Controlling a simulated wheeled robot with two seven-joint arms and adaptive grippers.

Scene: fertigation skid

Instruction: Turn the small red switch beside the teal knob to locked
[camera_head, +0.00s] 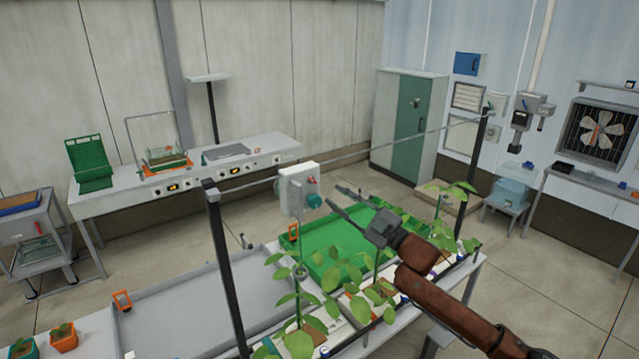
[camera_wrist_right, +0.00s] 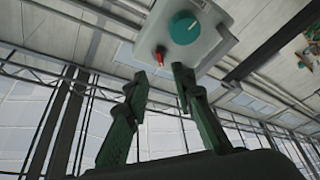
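A white control box (camera_head: 294,192) hangs on the grey rail between two dark posts. In the right wrist view it is the light plate (camera_wrist_right: 222,42). It bears a round teal knob (camera_head: 314,201), which also shows in the wrist view (camera_wrist_right: 185,27). The small red switch (camera_wrist_right: 160,56) sticks out beside the teal knob. In the head view the switch (camera_head: 311,181) is tiny, above the knob. My right gripper (camera_head: 332,193) is open and empty, pointing at the box. In the wrist view its fingertips (camera_wrist_right: 160,71) stand apart, with the switch just beyond the gap. My left gripper is out of view.
Potted plants (camera_head: 300,285) and a green tray (camera_head: 335,243) are on the bench below the box. Dark posts (camera_head: 225,265) and the grey rail (camera_head: 390,144) flank the box. An empty grey tray (camera_head: 200,305) lies at the left of the bench.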

